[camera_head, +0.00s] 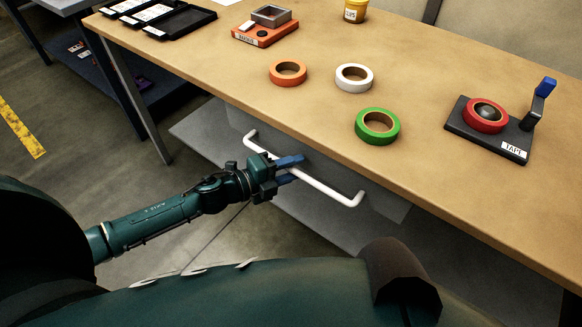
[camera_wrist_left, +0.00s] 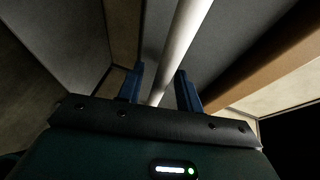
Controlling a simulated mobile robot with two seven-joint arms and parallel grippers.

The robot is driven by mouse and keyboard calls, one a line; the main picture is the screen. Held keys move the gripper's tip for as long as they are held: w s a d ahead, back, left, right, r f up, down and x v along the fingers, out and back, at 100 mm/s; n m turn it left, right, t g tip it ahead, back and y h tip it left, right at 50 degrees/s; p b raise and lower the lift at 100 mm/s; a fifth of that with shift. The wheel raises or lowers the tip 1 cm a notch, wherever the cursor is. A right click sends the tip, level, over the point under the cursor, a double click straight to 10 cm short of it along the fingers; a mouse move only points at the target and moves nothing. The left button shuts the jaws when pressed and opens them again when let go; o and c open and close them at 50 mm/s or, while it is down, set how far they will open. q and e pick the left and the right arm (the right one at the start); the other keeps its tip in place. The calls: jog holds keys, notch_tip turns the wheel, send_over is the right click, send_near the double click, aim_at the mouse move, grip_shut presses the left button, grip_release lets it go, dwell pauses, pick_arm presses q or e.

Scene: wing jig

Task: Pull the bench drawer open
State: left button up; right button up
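The drawer front (camera_head: 326,172) is a grey panel under the front edge of the bench; it looks shut or nearly so, but I cannot tell exactly. Its white bar handle (camera_head: 325,189) runs along it. My left gripper (camera_head: 295,169) is at the middle of the handle, its blue fingers on either side of the bar. In the left wrist view the handle (camera_wrist_left: 179,50) passes between the two spread fingers (camera_wrist_left: 158,88), with a gap visible beside it. The gripper is open. My right gripper is not in view.
The wooden bench top (camera_head: 220,60) overhangs the handle. Floor in front of the drawer looks clear.

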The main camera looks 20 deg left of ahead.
pick_arm(q)
jog(key=shift+c, duration=0.5)
grip_shut()
jog(key=shift+s, duration=0.2)
